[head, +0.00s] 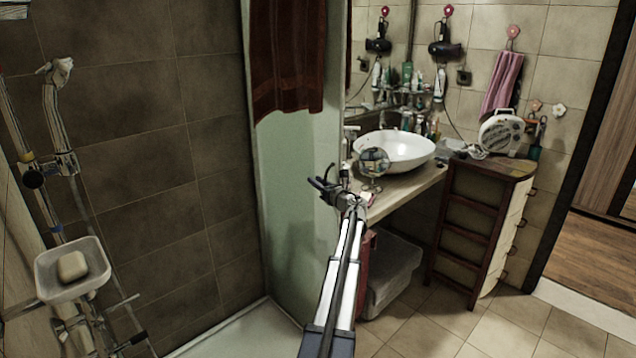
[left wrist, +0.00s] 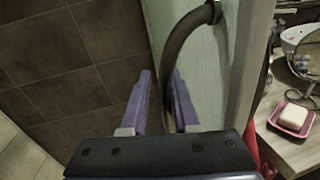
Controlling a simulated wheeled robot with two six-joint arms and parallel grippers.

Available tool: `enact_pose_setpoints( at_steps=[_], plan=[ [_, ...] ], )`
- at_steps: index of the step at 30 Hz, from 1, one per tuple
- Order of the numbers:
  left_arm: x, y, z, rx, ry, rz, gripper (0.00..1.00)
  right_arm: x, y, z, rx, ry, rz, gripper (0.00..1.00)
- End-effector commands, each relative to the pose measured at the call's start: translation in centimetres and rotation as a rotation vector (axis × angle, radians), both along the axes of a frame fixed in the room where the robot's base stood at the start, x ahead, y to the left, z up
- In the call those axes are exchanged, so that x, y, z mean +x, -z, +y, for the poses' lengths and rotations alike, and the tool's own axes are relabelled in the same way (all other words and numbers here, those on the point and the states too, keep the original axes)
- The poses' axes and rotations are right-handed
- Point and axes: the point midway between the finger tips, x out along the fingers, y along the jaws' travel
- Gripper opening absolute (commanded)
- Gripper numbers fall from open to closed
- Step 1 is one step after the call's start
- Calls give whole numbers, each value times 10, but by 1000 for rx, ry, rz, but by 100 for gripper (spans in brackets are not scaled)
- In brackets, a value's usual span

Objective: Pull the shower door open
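The shower door (head: 297,190) is a pale, frosted panel in the middle of the head view. Its pale face also shows in the left wrist view (left wrist: 228,70). A dark, curved bar handle (left wrist: 184,32) stands out from it there and runs down between my fingers. My left gripper (head: 322,180) is in front of the door's right part. In the left wrist view its two purple fingers (left wrist: 163,78) are apart, one on each side of the handle; firm contact does not show. My right gripper is not in view.
A dark red towel (head: 287,55) hangs over the door's top. To the right are a washbasin (head: 394,150) on a counter, a grey bin (head: 390,275) and a wooden cabinet (head: 480,225). A soap dish (head: 72,292) is at the left. Tiled floor is clear at lower right.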

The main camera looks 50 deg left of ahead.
Motion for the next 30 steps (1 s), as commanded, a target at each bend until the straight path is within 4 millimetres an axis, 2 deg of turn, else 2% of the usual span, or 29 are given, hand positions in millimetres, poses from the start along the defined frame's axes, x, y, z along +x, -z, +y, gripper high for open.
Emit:
enact_pose_setpoints(
  at_steps=[10, 14, 25, 30],
  plan=[
    [2, -1, -2, 2, 4, 1, 27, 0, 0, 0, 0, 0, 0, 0],
    [1, -1, -9, 2, 4, 1, 27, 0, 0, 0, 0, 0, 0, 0],
    [-6, -1, -63, 2, 5, 1, 27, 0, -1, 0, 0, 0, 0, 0],
    [-7, -1, -78, 1, 2, 0, 27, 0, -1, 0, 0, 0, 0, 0]
  ],
)
